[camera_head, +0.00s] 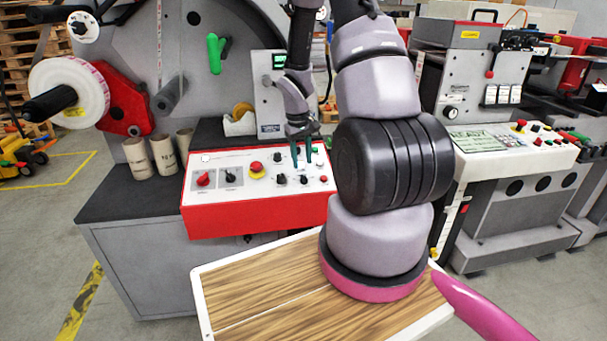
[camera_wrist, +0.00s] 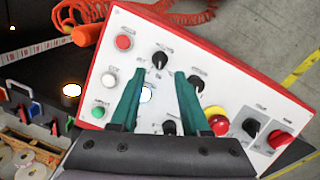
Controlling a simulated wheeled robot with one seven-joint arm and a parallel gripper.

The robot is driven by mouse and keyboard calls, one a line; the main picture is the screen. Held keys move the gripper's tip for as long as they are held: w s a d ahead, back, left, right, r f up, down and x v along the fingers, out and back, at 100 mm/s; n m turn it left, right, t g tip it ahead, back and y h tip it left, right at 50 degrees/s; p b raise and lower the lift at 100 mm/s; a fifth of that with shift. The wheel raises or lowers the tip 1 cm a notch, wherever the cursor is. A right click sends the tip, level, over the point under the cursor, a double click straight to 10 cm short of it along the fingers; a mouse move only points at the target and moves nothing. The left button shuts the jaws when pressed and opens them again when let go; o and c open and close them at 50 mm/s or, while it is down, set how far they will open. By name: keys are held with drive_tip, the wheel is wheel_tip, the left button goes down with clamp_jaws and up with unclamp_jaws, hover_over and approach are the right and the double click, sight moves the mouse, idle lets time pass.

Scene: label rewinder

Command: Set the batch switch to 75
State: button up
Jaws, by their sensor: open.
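The red-framed control panel (camera_head: 262,215) with a white face stands in the middle of the head view. It carries several black knobs; their labels are too small to read, so I cannot tell which is the batch switch. My gripper (camera_head: 301,160) is above the panel's right half, its dark green fingers apart with nothing held. In the wrist view, one black knob (camera_wrist: 160,60) lies just beyond the gap of my gripper (camera_wrist: 159,74). A second black knob (camera_wrist: 197,83) is right of the right finger. A third (camera_wrist: 169,128) is partly hidden low between the fingers.
A red mushroom button on a yellow base (camera_head: 256,168), a red knob (camera_head: 203,179) and another black knob (camera_head: 230,176) sit on the panel's left half. Red, white and green buttons are near its other end. Cardboard cores (camera_head: 163,155) stand left of the panel.

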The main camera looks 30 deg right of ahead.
sight(304, 175)
drive_tip(key=f, duration=0.5)
drive_tip(key=shift+d+f, duration=0.25)
drive_tip(key=shift+f, duration=0.1)
clamp_jaws()
